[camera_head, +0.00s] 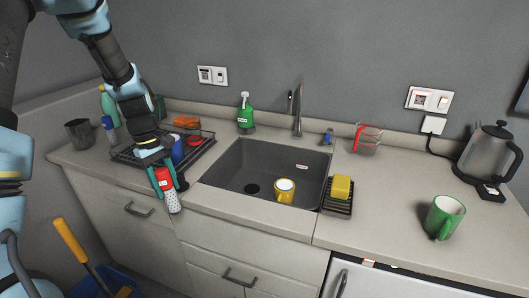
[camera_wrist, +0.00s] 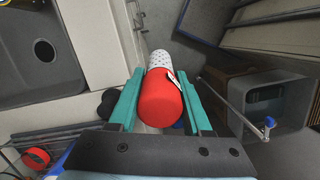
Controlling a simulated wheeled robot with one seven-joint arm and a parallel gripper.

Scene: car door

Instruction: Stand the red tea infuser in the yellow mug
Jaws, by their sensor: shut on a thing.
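The red tea infuser (camera_head: 165,180) has a red upper part and a white perforated lower end. My gripper (camera_head: 168,187) is shut on its red part and holds it in front of the counter's edge, near the dish rack, with the perforated end down and slightly tilted. In the wrist view the infuser (camera_wrist: 161,95) lies between the two green fingers of my gripper (camera_wrist: 158,97), with a white label on its side. The yellow mug (camera_head: 284,190) stands upright in the sink, toward its front right. Its inside is light and looks empty.
The sink (camera_head: 265,165) has raised walls and a drain. A dish rack (camera_head: 205,150) holds several items on the left. A yellow sponge (camera_head: 342,187) sits on a small rack right of the sink. A green mug (camera_head: 444,217) and kettle (camera_head: 487,155) stand farther right; counter between is clear.

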